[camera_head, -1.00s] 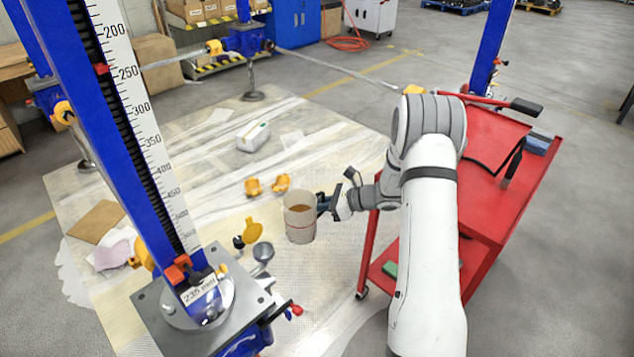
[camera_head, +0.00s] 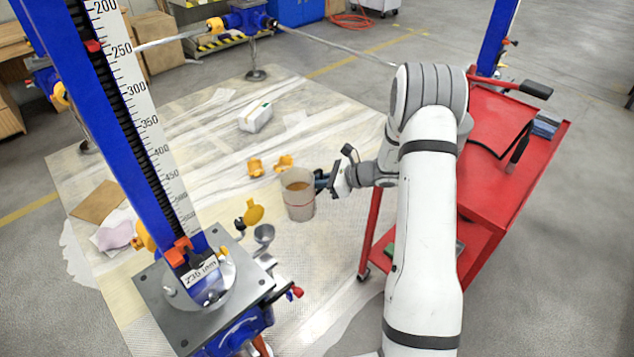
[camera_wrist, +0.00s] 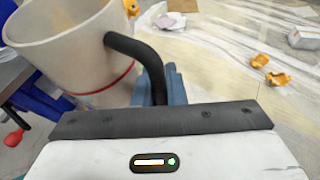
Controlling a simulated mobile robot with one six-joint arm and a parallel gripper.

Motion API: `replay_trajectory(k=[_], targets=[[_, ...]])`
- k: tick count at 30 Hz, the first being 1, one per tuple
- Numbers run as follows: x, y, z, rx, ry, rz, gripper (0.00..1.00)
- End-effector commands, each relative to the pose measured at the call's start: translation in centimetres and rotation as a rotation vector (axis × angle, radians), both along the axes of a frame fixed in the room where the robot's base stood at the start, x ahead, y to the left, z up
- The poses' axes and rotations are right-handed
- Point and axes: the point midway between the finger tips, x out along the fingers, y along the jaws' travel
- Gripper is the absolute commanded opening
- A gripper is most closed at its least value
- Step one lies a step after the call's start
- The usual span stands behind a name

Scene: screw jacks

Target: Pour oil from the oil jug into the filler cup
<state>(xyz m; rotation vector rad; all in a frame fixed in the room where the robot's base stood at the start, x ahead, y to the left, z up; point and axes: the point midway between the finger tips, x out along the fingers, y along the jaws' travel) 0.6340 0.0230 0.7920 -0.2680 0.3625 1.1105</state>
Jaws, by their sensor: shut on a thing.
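The oil jug (camera_head: 299,204) is a pale, translucent pail with a red line round it and brown oil inside. It hangs upright, or nearly so, in the middle of the head view. My gripper (camera_head: 322,182) is shut on its black handle (camera_wrist: 146,62), on the jug's right side. A yellow lid (camera_head: 253,212) stands beside the cup.
The blue jack column with its scale (camera_head: 150,130) rises at left from a grey plate (camera_head: 155,290). A red cart (camera_head: 490,190) stands right, beside my arm. Yellow pieces (camera_head: 270,165) and a white container (camera_head: 256,117) lie on the floor sheeting (camera_head: 210,140).

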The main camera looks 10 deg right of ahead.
Motion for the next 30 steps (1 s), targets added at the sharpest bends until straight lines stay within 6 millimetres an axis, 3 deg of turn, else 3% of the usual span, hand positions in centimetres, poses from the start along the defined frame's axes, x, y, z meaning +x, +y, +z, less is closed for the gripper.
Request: replay_trajectory(k=[30], targets=[[-1.4, 2.2, 1.5, -0.238, -0.147, 0.001, 0.0]])
